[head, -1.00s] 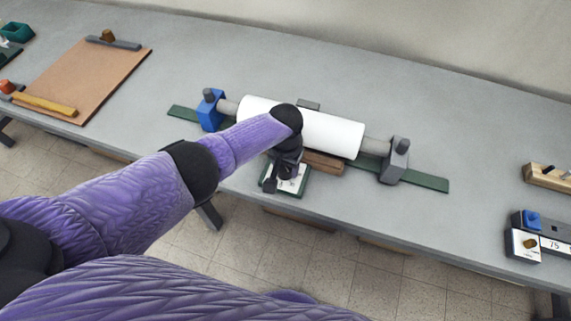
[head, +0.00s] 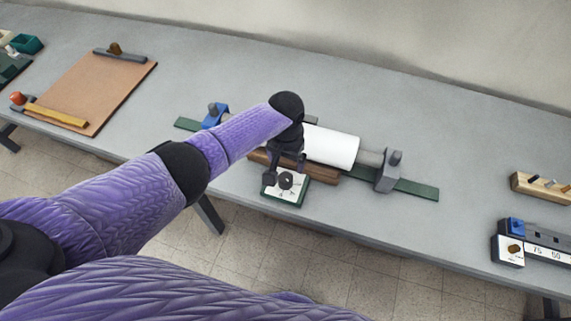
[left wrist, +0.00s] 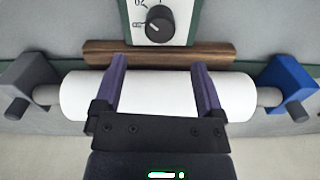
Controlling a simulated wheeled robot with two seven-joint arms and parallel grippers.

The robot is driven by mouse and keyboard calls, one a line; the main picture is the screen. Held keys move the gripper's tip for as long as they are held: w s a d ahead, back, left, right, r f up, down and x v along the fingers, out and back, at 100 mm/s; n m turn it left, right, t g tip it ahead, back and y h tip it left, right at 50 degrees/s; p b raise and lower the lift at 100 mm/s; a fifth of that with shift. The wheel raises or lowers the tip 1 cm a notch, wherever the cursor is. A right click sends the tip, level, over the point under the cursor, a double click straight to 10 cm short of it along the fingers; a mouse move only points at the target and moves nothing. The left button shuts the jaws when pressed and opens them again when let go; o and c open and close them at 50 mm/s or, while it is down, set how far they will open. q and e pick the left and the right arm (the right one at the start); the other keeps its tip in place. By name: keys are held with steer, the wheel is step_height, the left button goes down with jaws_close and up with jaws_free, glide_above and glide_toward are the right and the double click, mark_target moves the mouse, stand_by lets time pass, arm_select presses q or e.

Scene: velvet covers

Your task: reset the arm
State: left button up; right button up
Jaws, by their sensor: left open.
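My left arm reaches in from the left in the head view. My left gripper (head: 285,160) hangs over the front of the roller fixture. In the left wrist view the gripper (left wrist: 160,85) is open, its two purple fingers apart with the white roller (left wrist: 155,95) behind them and nothing clamped between. Whether the fingers touch the roller cannot be told. The white roller (head: 332,146) lies between a blue end block (head: 214,115) and a grey end block (head: 388,172). My right gripper is not in view.
A dial box (head: 290,192) and a wooden bar (head: 325,172) sit in front of the roller. A brown clipboard (head: 95,85) lies at left. A wooden peg block (head: 540,187) and a numbered gauge (head: 540,245) lie at right. The table behind the roller is clear.

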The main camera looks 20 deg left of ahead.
arm_select(q)
steer(key=shift+r, duration=0.95)
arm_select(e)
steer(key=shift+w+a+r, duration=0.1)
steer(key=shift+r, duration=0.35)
arm_select(q)
steer(key=shift+f, duration=0.1)
steer(key=s+d+f+m+h, duration=0.2)
steer(key=s+d, duration=0.4)
steer(key=s, duration=0.5)
steer(key=s+a+r+n+t+y, duration=0.2)
steer(key=s+a+r+t, duration=0.1)
steer(key=s+a+r, duration=0.55)
steer(key=s+a+f+g+b, duration=0.1)
steer(key=s+f, duration=0.1)
steer(key=f, duration=0.9)
steer(key=s+f+b, duration=0.1)
steer(key=s+f, duration=0.2)
steer(key=f, duration=0.7)
steer(key=s+a+f+m+g+b, duration=0.1)
steer(key=s+a+f+b, duration=0.1)
steer(key=s+f, duration=1.1)
steer(key=shift+s+a+f, duration=0.35)
steer(key=shift+a, duration=0.2)
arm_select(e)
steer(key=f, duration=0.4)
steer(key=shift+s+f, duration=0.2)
